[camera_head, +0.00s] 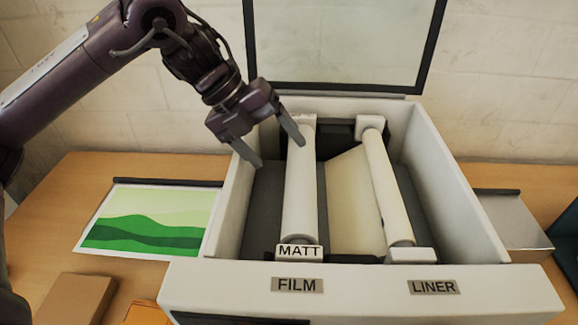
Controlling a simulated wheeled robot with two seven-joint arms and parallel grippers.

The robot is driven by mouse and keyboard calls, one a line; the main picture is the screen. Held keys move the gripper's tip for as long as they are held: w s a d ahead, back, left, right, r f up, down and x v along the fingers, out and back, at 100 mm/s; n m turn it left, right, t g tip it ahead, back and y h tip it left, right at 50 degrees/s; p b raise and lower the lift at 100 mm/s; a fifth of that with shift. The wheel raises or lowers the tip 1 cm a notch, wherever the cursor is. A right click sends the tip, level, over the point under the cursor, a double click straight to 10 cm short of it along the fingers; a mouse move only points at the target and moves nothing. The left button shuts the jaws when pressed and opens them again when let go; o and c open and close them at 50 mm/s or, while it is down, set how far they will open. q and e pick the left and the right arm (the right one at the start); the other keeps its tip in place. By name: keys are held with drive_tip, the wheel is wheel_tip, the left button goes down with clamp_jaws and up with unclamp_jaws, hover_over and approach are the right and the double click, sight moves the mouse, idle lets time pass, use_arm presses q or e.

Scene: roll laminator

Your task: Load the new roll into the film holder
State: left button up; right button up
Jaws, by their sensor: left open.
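The laminator (350,292) is a white open-topped box with its clear lid raised at the back. A white roll (300,195) lies lengthwise in the left holder, behind the FILM label (297,285). A MATT tag (299,252) sits at its front end. A cream roll (385,185) lies in the right holder behind the LINER label (433,287), with a cream sheet (352,205) to its left. My left gripper (277,152) is open above the left part of the box. One fingertip overlaps the white roll's far part in the picture; I cannot tell whether they touch. My right gripper is out of view.
A green landscape print (150,220) lies left of the laminator on the wooden table (55,235). A brown box (75,300) and an orange item (145,313) are at the front left. A grey tray (515,220) extends at right. The raised lid (345,40) stands behind the box.

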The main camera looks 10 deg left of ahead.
use_arm(q)
drive_tip(key=shift+p+v, duration=0.4)
drive_tip(key=shift+v, duration=1.95)
drive_tip(key=shift+f, duration=0.1)
